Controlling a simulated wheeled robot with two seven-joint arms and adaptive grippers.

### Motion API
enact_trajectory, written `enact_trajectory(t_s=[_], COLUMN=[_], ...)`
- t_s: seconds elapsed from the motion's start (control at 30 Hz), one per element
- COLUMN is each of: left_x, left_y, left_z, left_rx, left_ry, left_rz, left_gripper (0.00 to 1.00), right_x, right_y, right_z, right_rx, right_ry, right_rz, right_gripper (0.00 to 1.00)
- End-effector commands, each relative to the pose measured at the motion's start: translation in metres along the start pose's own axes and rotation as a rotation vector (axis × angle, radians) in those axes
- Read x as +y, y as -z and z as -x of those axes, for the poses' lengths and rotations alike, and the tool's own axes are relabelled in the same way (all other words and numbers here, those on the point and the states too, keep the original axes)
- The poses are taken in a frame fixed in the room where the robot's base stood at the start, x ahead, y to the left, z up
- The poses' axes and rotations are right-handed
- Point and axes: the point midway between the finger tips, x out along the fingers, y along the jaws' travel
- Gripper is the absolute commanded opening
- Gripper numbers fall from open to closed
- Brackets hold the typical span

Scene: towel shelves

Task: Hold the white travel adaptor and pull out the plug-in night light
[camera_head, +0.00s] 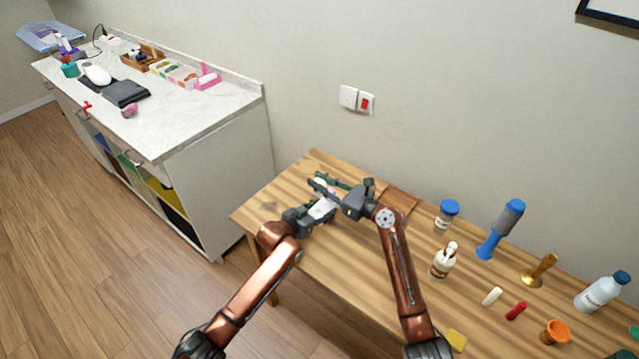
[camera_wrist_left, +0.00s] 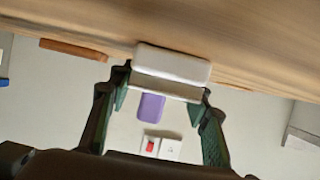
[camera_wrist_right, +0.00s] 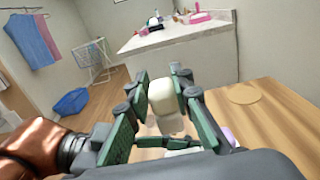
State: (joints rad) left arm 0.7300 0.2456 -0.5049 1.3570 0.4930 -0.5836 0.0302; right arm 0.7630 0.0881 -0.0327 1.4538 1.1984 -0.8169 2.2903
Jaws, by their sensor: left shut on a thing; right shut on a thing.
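The white travel adaptor (camera_wrist_left: 172,64) is a rounded white block between the fingertips of my left gripper (camera_wrist_left: 158,88), with the table surface close by. In the head view, my left gripper (camera_head: 310,213) is shut on this white piece above the table's left part. My right gripper (camera_head: 322,184) is just behind it, its fingers pointing left. In the right wrist view, it is shut on a small cream-white block (camera_wrist_right: 162,96), apparently the night light. A lavender piece (camera_wrist_left: 151,106) shows beyond the adaptor; I cannot tell what it belongs to. The contact between adaptor and night light is hidden.
A white cabinet (camera_head: 215,175) stands at the left. Wall switches (camera_head: 357,99) are behind.

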Motion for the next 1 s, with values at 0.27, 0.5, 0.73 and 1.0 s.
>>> enact_trajectory(t_s=[0.27, 0.5, 0.73, 1.0], left_x=[0.0, 0.0, -0.001, -0.001], left_y=[0.0, 0.0, 0.0, -0.001], left_z=[0.0, 0.0, 0.006, 0.049], left_rx=[0.0, 0.0, 0.0, 0.0], left_ry=[0.0, 0.0, 0.0, 0.001], left_rz=[0.0, 0.0, 0.0, -0.001], left_gripper=[0.59, 0.65, 0.65, 0.65], right_x=[0.0, 0.0, 0.0, 0.0], right_y=[0.0, 0.0, 0.0, 0.0], right_z=[0.0, 0.0, 0.0, 0.0], right_rx=[-0.001, -0.001, -0.001, -0.001], right_ry=[0.0, 0.0, 0.0, 0.0], right_rz=[0.0, 0.0, 0.0, 0.0], right_gripper=[0.0, 0.0, 0.0, 0.0])
